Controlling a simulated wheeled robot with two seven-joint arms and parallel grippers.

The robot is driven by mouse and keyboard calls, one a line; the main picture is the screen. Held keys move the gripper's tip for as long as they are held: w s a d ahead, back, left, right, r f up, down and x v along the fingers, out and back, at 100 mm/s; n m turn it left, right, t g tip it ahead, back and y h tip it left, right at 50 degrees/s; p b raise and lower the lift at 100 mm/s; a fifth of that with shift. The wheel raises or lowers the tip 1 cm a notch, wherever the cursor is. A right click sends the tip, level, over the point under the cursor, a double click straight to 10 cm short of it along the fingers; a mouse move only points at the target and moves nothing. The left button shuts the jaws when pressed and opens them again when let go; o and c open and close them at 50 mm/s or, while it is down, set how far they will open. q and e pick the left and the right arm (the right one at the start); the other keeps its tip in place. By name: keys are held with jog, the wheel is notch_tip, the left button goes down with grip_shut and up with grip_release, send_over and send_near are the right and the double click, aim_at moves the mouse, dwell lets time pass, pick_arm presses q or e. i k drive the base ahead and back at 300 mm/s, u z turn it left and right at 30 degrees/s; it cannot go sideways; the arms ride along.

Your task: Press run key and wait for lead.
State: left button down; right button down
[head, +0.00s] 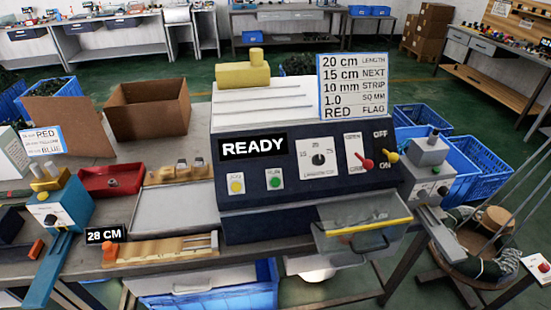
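The dark blue machine (310,215) stands in the middle of the bench, and its display (253,146) reads READY. Below the display are a yellow key (236,184) and a green key (274,179), each on a white plate. Their small labels are hard to read; the green one seems to say RUN. A dial (318,158) and a red lever (364,162) between OFF and ON marks sit to the right. A clear tray (340,240) with a yellow-edged front hangs below. I see no lead in it. Neither of my grippers is in view.
A card (353,87) on the machine lists 20 cm length and RED flag. A blue device (62,208), red tray (110,182), cardboard box (147,108) and wooden fixture (160,250) marked 28 CM stand left. A grey device (427,170) and blue crates (480,178) are right.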

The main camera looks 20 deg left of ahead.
aim_at(274, 181)
jog(key=k, duration=0.5)
jog(key=z, duration=1.5)
jog(key=i, duration=1.2)
jog(key=u, duration=2.4)
